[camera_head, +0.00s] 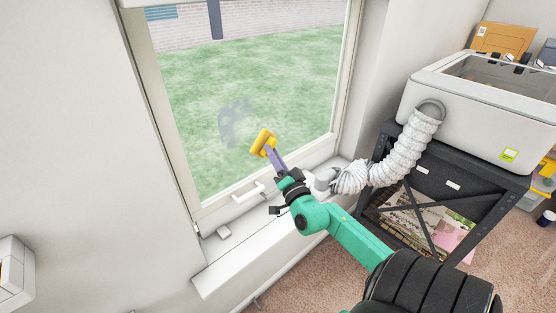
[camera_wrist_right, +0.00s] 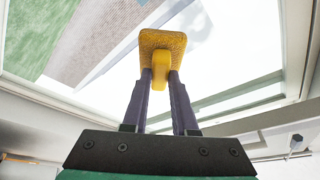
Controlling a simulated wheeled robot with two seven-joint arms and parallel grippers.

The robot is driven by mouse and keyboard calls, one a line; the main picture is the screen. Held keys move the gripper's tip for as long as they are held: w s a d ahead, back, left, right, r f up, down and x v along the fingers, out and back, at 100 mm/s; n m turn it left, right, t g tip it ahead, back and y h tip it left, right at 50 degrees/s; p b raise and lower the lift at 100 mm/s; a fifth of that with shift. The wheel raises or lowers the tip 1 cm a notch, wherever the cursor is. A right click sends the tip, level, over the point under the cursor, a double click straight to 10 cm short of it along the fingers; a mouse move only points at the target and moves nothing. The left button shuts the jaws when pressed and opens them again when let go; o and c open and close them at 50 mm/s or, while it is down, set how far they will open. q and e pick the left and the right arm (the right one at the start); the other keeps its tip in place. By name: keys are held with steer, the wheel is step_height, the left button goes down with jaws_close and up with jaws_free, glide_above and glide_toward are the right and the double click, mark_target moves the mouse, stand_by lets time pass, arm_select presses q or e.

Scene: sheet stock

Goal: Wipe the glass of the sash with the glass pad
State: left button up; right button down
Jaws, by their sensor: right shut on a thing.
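The sash (camera_head: 163,100) is a tall window in a pale frame, with grass and a brick wall showing through its glass (camera_head: 200,150). A greyish smudged patch (camera_head: 236,122) marks the glass near its middle. The yellow glass pad (camera_head: 263,141) is just right of and below that patch in the head view. My right gripper (camera_head: 272,155) is shut on the pad; its purple fingers pinch the yellow grip in the wrist view (camera_wrist_right: 160,78). The pad's face is toward the window; I cannot tell whether it touches the glass. My left gripper is out of view.
A white handle (camera_head: 248,192) sticks out at the sash's bottom above the white sill (camera_head: 215,268). A white ribbed hose (camera_head: 395,160) runs from a white machine (camera_head: 480,95) on a black stand to the sill, close right of my gripper.

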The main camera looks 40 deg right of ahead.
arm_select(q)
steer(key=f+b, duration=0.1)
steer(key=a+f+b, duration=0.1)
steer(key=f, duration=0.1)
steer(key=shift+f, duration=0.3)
arm_select(e)
steer(key=d+x, duration=0.1)
steer(key=x, duration=0.7)
arm_select(q)
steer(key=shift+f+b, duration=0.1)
steer(key=shift+b, duration=0.25)
arm_select(e)
steer(key=shift+w, duration=0.2)
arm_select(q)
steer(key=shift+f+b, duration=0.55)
arm_select(e)
steer(key=shift+w, duration=1.3)
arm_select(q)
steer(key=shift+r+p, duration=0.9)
arm_select(e)
steer(key=a+f, duration=0.5)
steer(key=a, duration=0.4)
steer(key=shift+f+h, duration=0.15)
steer(key=shift+h, duration=0.25)
